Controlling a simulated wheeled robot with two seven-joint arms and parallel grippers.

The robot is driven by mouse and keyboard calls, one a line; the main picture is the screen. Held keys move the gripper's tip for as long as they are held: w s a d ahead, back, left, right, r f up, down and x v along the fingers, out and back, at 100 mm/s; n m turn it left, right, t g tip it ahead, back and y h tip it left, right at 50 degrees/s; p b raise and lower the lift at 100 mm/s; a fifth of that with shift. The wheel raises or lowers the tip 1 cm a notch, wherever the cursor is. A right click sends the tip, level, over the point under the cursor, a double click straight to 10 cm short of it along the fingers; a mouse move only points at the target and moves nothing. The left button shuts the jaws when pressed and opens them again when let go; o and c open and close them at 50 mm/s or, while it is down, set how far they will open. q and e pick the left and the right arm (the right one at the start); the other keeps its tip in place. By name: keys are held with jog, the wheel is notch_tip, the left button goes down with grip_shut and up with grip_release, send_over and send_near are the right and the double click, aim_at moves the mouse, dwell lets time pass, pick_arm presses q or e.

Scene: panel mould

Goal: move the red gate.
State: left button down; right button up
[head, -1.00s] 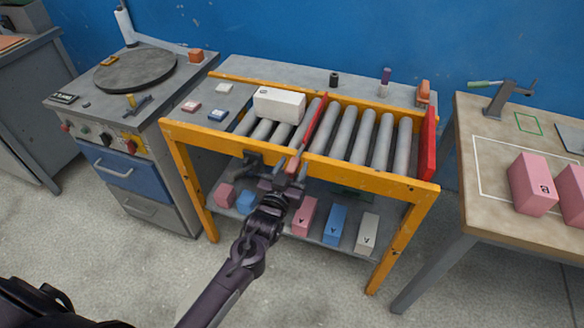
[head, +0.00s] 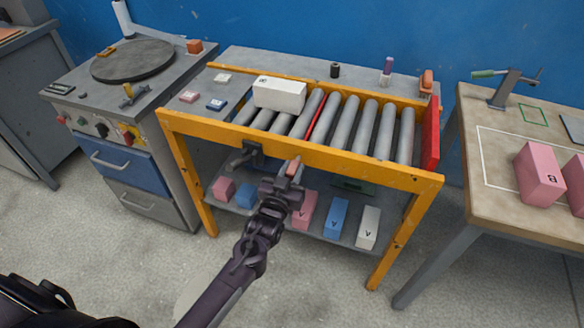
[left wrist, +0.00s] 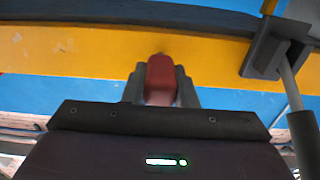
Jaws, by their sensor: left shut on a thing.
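The red gate (head: 319,117) shows as a thin red strip between two grey rollers, low and about level with them. Its red handle (head: 294,167) is at the front of the yellow frame, below the front rail. My left gripper (head: 291,175) is shut on this handle. In the left wrist view the handle (left wrist: 160,79) sits between the two fingers (left wrist: 160,88), in front of the yellow rail. The link between handle and strip is hidden by the rail. My right gripper is not in view.
A white block (head: 279,94) lies on the rollers left of the gate. A red end plate (head: 431,133) closes the right end. A dark bracket (head: 252,152) hangs from the front rail left of my gripper. Several blocks stand on the lower shelf (head: 290,222).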

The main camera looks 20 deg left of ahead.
pick_arm(q)
jog(key=shift+f, duration=0.25)
jog(key=c, duration=1.2)
grip_release()
jog(key=shift+o, duration=0.2)
jog(key=shift+s, duration=0.1)
jog(key=s, duration=0.7)
jog(key=shift+s, duration=0.35)
jog(key=shift+a, duration=0.1)
